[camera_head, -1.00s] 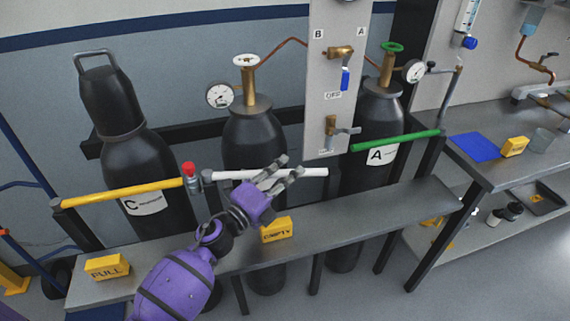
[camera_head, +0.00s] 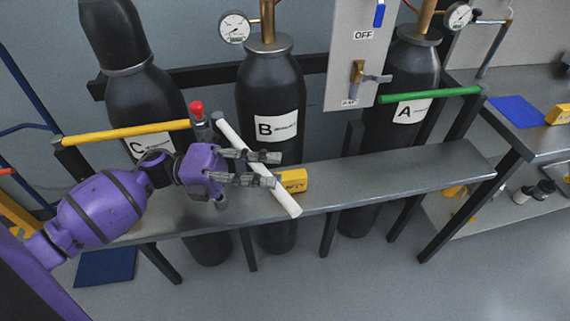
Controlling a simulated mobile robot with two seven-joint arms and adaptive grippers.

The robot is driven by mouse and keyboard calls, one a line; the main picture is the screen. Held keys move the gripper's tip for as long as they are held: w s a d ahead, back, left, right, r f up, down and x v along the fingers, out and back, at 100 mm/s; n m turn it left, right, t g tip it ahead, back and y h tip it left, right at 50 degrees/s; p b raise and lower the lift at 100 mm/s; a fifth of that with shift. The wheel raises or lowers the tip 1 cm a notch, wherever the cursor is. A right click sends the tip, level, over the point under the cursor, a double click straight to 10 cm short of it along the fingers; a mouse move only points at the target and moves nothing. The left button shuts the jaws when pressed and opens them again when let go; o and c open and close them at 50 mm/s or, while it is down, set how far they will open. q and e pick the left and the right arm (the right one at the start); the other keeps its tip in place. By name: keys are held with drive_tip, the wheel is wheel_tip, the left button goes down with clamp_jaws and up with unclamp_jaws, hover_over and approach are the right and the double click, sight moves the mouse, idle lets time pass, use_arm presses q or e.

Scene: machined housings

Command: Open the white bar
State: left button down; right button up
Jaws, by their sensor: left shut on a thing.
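The white bar (camera_head: 285,200) is swung out at an angle from the post with the red knob (camera_head: 197,107). It runs from beside the post down and right, over the grey shelf, in front of cylinder B (camera_head: 270,90). My left gripper (camera_head: 268,169) comes from the left and is shut on the bar's middle, with its fingers hiding part of it. Its tips point right. My right gripper is not in view.
The yellow bar (camera_head: 125,132) crosses cylinder C (camera_head: 140,95), and the green bar (camera_head: 430,95) crosses cylinder A (camera_head: 410,70). A yellow block (camera_head: 293,180) sits on the shelf (camera_head: 390,183) close to the white bar. The floor in front is clear.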

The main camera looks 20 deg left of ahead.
use_arm(q)
drive_tip(key=shift+s+a+m+g+b, duration=0.75)
drive_tip(key=shift+s+g, duration=0.25)
drive_tip(key=shift+g, duration=0.15)
drive_tip(key=shift+s+a+m+g+b, duration=0.6)
drive_tip(key=shift+s+a+g, duration=0.3)
drive_tip(key=shift+g, duration=0.25)
drive_tip(key=shift+s, duration=0.1)
drive_tip(key=c, duration=1.6)
unclamp_jaws()
drive_tip(key=shift+c, duration=0.2)
drive_tip(key=shift+r, duration=0.1)
